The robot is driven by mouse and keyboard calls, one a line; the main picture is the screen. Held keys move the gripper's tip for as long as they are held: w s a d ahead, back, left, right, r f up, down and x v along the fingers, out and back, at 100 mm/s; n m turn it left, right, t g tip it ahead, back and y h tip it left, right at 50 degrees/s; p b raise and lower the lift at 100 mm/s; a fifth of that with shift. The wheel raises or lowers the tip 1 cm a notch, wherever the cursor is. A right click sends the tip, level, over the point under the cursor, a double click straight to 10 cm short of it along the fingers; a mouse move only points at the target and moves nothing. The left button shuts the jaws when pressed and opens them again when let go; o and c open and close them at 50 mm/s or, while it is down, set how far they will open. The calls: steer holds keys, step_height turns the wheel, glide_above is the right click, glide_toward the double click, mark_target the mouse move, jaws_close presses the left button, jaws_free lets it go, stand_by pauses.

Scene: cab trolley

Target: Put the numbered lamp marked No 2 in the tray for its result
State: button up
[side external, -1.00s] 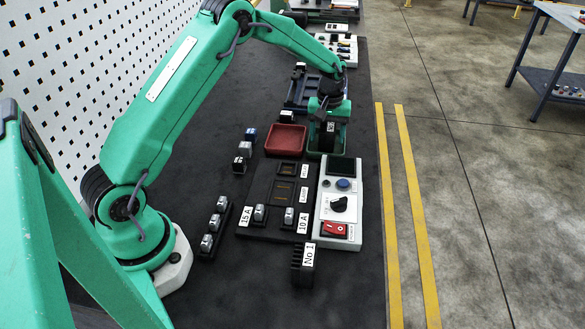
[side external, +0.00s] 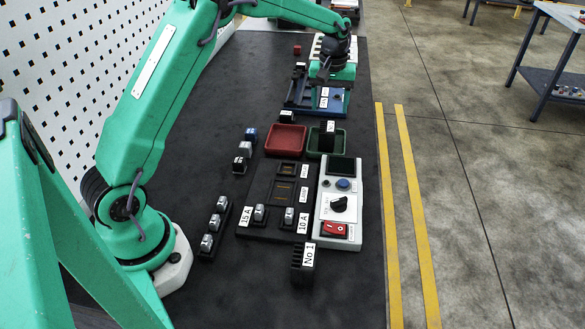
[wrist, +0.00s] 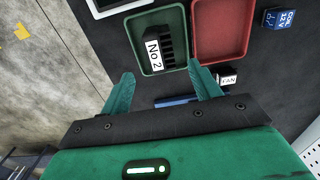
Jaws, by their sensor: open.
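The lamp marked No 2 (wrist: 158,52) is a black ribbed block with a white label, lying inside the green tray (wrist: 146,72) in the wrist view. In the side view the same dark block (side external: 327,140) stands in the green tray (side external: 313,153), right of the red tray (side external: 285,139). The red tray also shows in the wrist view (wrist: 222,57). My gripper (wrist: 164,82) is open and empty, its two fingers apart. In the side view it is beyond the trays, above the blue fixture (side external: 335,102), clear of the lamp.
The lamp marked No 1 (side external: 303,262) stands at the front of the dark bench. A tester box with a blue button and red switch (side external: 340,205) lies in front of the green tray. A dark board (side external: 272,195) and several small blocks lie to its left.

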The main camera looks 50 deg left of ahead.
steer(key=shift+r, duration=0.95)
steer(key=shift+r, duration=0.1)
steer(key=s+d+r+m+t, duration=0.3)
steer(key=s+d+r+m, duration=0.15)
steer(key=s+r, duration=1)
steer(key=s+d+f+m+t, duration=0.1)
steer(key=s+d+f+m, duration=0.1)
steer(key=s, duration=0.7)
steer(key=s+d+f+m+t, duration=0.1)
steer(key=s+f+m, duration=0.1)
steer(key=s, duration=0.7)
steer(key=shift+d+t, duration=0.3)
steer(key=shift+d, duration=0.05)
steer(key=shift+m, duration=0.25)
